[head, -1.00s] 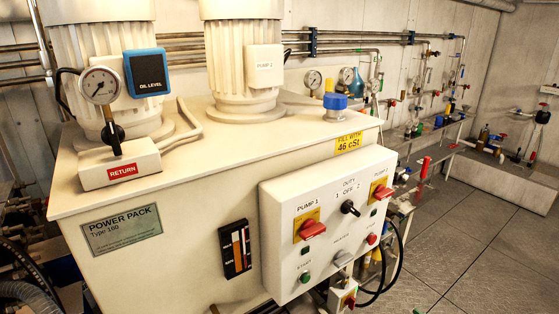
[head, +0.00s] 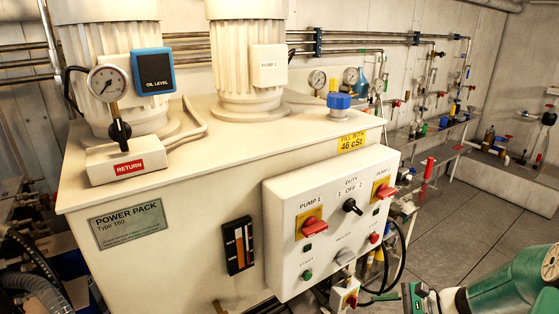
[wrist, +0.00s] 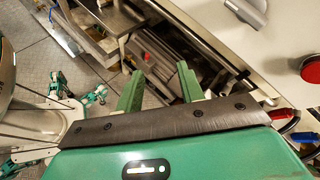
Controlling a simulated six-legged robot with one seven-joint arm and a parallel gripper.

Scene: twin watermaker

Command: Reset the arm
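My gripper (wrist: 159,88) shows in the wrist view with its two green fingers standing apart and nothing between them. Beyond the fingers is dark grey equipment with a small red part, at a distance that I cannot judge. In the head view my green arm (head: 505,288) reaches in at the bottom right corner, in front of the floor and right of the white control box (head: 290,245). The fingertips are not clear in that view.
The cream power pack (head: 180,270) fills the left and middle. Its control box carries red switches (head: 312,227) and a black duty knob (head: 351,206). In the wrist view a red button (wrist: 311,69) is close at the right. Open floor (head: 450,220) lies at the right.

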